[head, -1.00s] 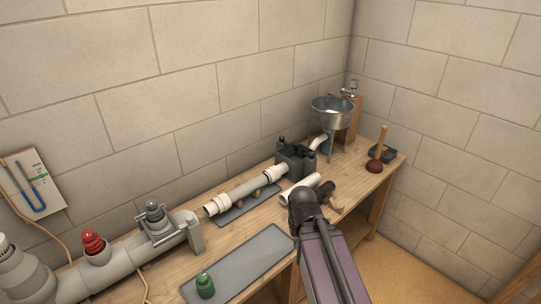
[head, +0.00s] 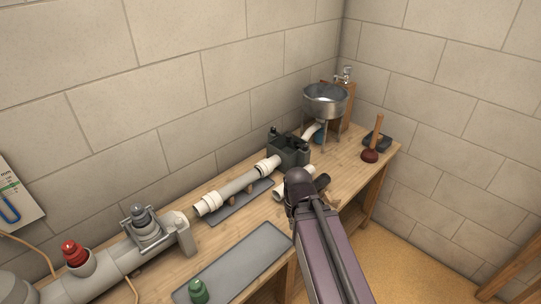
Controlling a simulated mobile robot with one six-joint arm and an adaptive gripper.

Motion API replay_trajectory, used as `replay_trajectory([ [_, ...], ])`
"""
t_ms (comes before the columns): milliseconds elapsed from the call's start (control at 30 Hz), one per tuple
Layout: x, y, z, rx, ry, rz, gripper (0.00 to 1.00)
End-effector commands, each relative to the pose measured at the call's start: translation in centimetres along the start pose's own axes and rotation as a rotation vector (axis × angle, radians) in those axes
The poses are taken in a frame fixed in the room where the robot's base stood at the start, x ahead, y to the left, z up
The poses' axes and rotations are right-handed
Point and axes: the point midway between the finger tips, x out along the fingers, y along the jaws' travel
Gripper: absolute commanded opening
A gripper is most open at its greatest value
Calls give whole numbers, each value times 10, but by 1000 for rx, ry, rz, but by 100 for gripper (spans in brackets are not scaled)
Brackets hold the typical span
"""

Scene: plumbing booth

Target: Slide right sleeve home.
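A white pipe (head: 238,183) lies over a dark grey mat along the wall side of the bench. The right sleeve (head: 267,165) is a white ring near the pipe's right end, close to a dark grey box-shaped container (head: 288,148). The left sleeve (head: 209,203) is a similar ring near the pipe's left end. Whether the right sleeve covers a joint is too small to tell. My dark arm rises from the bottom edge in front of the bench. My gripper does not show; the arm may hide it.
A metal basin (head: 325,100) on legs, a tap (head: 344,75) and a plunger (head: 372,143) stand at the far right. A grey mat (head: 240,262) with a green plug (head: 198,291) lies in front. A large grey pipe (head: 125,258) with a red plug (head: 74,252) fills the left.

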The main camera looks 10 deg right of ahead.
Motion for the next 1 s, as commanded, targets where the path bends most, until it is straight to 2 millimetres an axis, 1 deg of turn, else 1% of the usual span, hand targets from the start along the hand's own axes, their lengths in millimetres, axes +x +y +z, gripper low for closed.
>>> replay_trajectory([
  [167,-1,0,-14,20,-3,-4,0],
  [267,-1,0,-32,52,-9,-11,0],
  [367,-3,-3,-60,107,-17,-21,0],
  [467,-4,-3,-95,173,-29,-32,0],
  [500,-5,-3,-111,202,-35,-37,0],
  [567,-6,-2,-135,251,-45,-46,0],
  [600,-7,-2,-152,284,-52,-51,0],
  [667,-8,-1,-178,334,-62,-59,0],
  [700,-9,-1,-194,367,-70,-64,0],
  [767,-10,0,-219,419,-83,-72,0],
  [800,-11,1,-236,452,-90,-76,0],
  [867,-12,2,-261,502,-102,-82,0],
  [900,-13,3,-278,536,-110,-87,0],
  [967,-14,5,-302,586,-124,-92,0],
  [1000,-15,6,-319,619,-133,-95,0],
])
